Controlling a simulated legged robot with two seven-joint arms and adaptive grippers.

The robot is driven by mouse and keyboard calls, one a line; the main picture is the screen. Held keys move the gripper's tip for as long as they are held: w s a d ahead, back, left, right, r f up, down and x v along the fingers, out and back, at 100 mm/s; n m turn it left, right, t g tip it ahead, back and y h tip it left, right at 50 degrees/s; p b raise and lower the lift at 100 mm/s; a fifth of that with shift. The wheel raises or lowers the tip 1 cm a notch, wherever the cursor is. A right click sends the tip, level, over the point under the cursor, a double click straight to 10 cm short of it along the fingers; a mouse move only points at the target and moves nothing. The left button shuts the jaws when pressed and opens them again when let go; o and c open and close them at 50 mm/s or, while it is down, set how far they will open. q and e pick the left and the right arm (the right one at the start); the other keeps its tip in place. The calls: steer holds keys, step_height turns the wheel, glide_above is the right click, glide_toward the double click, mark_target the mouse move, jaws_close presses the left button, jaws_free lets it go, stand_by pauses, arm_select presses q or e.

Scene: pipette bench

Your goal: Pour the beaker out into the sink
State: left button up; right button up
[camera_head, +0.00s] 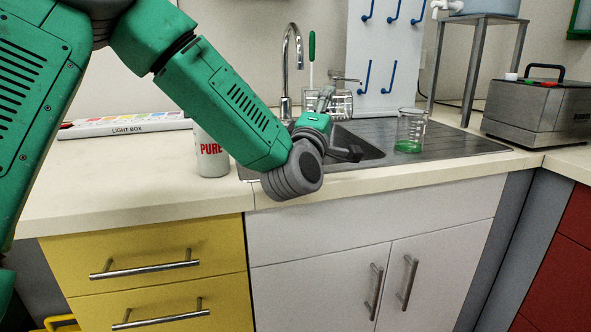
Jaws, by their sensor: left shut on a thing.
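My left gripper (326,98) reaches over the sink, seen mostly from behind. My right gripper is not in view.
A tall faucet (291,62) rises behind the sink, near a green-handled tool (312,47). A white PURE container (209,152) stands left of the sink. A light box (125,124) lies farther left. A metal apparatus (540,112) sits at right.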

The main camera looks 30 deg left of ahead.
arm_select(q)
steer(key=shift+r+n+b, duration=0.1)
steer(key=shift+n+b, duration=0.3)
steer(key=shift+b, duration=0.05)
steer(key=n+y+b, duration=0.1)
steer(key=n+b, duration=0.1)
steer(key=b, duration=0.1)
steer(key=n+y+b, duration=0.1)
steer(key=shift+s+a+r+n+t+y+b, duration=0.2)
steer(key=shift+s+a+n+t+y+b, duration=0.05)
steer(key=shift+a+n+t+y+b, duration=0.1)
steer(key=shift+a+r+n, duration=0.1)
steer(key=shift+r+n, duration=0.05)
steer(key=shift+n, duration=0.2)
steer(key=shift+r, duration=0.25)
steer(key=shift+s, duration=0.1)
stand_by(6.1)
